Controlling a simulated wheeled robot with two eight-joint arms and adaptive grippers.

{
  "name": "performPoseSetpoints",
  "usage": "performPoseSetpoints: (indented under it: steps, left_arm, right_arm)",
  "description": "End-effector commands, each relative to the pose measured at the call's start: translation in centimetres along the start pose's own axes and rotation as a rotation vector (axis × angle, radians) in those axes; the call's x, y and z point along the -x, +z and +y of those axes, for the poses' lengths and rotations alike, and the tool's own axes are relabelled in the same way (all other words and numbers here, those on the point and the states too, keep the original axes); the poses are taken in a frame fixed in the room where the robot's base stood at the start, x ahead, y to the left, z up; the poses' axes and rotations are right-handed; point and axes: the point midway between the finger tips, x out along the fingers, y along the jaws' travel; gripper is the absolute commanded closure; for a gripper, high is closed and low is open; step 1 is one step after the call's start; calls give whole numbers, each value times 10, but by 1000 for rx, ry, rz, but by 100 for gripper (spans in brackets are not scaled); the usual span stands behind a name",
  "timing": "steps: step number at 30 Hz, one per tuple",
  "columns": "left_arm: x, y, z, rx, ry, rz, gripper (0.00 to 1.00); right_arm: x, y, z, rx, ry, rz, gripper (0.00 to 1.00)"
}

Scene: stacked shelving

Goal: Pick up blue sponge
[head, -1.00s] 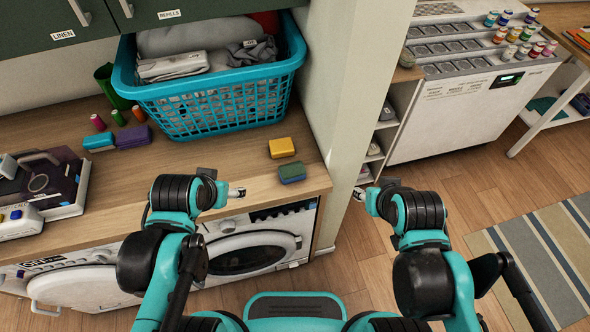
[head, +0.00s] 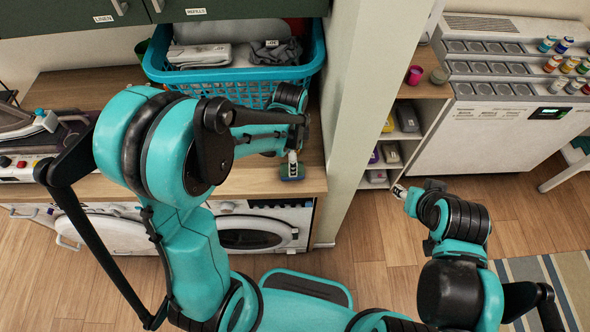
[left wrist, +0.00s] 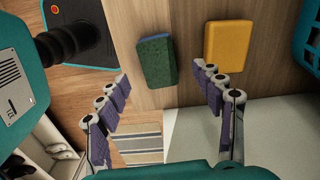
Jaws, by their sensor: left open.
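A sponge with a green top and blue sides lies at the front edge of the wooden counter; part of it shows in the head view (head: 291,178), and it is whole in the left wrist view (left wrist: 156,62). My left gripper (head: 293,163) is at this sponge in the head view. In the left wrist view my left gripper (left wrist: 164,76) is open, its fingers spread on either side of the sponge with nothing between them; contact is not visible. My right gripper (head: 400,191) is off to the right, beyond the counter's end, too small to read.
A yellow sponge (left wrist: 229,45) lies close beside the right finger; my left arm hides it in the head view. A turquoise laundry basket (head: 320,60) stands behind on the counter. A wall post (head: 355,120) bounds the counter on the right. An iron (head: 15,118) is at far left.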

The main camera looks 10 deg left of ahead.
Motion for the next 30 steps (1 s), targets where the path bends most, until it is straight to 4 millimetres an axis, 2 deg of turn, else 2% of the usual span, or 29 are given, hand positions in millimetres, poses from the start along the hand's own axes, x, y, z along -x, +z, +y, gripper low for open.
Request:
performPoseSetpoints:
  steps: [10, 14, 20, 21, 26, 30]
  left_arm:
    - [-51, -1, 2, 2, -2, 1, 33]
    - [-58, -1, 2, 3, -2, 1, 33]
    - [-58, -1, 2, 3, -2, 1, 33]
    - [-58, -1, 2, 3, -2, 1, 41]
    - [-58, -1, 2, 3, -2, 1, 66]
    - [-58, -1, 2, 3, -2, 1, 67]
  right_arm:
    - [-14, 10, 0, 0, 0, 0, 60]
    - [-16, 11, 0, 0, 0, 0, 60]
    - [-15, 10, 0, 0, 0, 0, 60]
    - [-15, 10, 0, 0, 0, 0, 60]
    - [-15, 10, 0, 0, 0, 0, 60]
    - [-15, 11, 0, 0, 0, 0, 60]
